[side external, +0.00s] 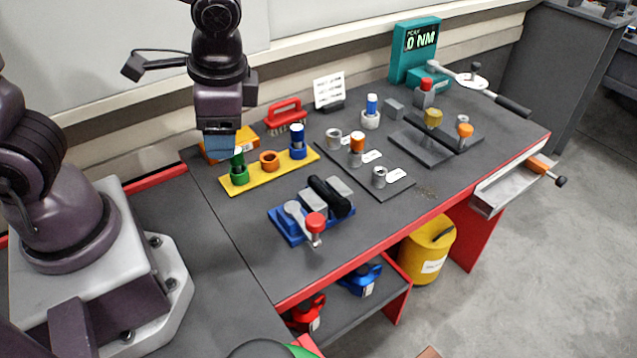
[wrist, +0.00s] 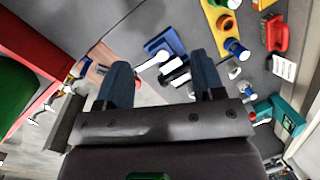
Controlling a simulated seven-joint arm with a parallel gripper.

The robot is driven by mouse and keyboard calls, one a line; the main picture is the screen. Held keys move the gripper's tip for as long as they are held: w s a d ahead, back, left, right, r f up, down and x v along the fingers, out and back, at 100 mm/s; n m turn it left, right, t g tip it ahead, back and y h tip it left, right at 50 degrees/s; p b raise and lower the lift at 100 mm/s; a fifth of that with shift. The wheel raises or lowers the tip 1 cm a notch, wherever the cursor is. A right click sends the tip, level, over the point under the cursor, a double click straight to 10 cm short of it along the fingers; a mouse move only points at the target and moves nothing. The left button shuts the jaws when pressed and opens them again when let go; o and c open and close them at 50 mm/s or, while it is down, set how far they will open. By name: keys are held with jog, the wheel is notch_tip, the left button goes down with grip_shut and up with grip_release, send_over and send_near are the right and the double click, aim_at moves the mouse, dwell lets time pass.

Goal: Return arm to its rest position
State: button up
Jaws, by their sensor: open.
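My gripper (side external: 221,152) hangs in the side view, its blue fingers overlapping the left end of the yellow rack (side external: 268,170). The wrist view shows the gripper (wrist: 162,72) with its two fingers spread apart and nothing held between them. A green cylinder (side external: 238,160) stands in a green ring at the rack's left end, close to the fingertips in the side view. I cannot tell the height gap, but the wrist view shows the fingers clear of it.
A blue vise (side external: 285,227) with a black cylinder sits on the dark bench. A red brush (side external: 286,115), a teal torque display (side external: 413,52) and a torque wrench (side external: 508,103) stand toward the back and right. The bench's front left is bare.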

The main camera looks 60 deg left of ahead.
jog(key=s+a+r+n+t+h, duration=0.1)
jog(key=s+r+n+t+h, duration=0.1)
jog(key=r+t, duration=0.4)
notch_tip(320, 180, up, 5)
jog(key=s+n, duration=0.1)
jog(key=n, duration=0.1)
jog(key=shift+s+a+n, duration=0.15)
jog(key=shift+n, duration=0.15)
